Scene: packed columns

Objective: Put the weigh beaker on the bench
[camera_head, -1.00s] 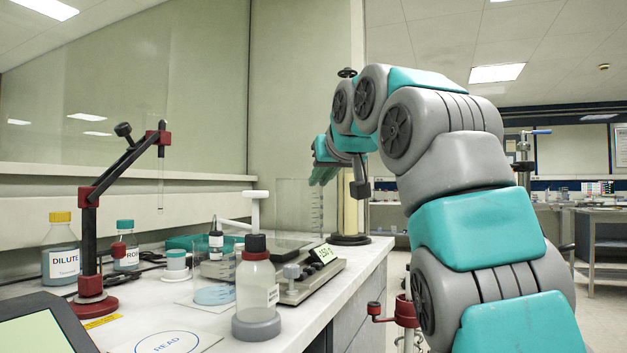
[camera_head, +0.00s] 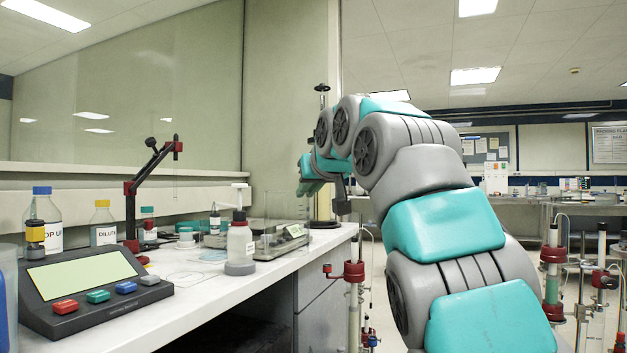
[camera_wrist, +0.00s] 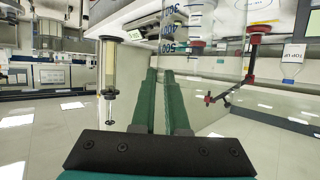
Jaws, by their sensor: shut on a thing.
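The weigh beaker (camera_head: 287,208) is clear, with graduation marks. My gripper (camera_head: 306,188) is shut on it and holds it in the air near the back of the bench (camera_head: 215,305). In the head view the beaker overlaps the balance (camera_head: 290,240); its height above it is hard to tell. In the wrist view the beaker (camera_wrist: 180,40) shows blue numbers beyond the green fingers of my gripper (camera_wrist: 165,75). My arm hides part of the scene to the right of the bench.
Some bare bench lies at the front middle. Columns with red clamps (camera_head: 354,270) stand beside the bench.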

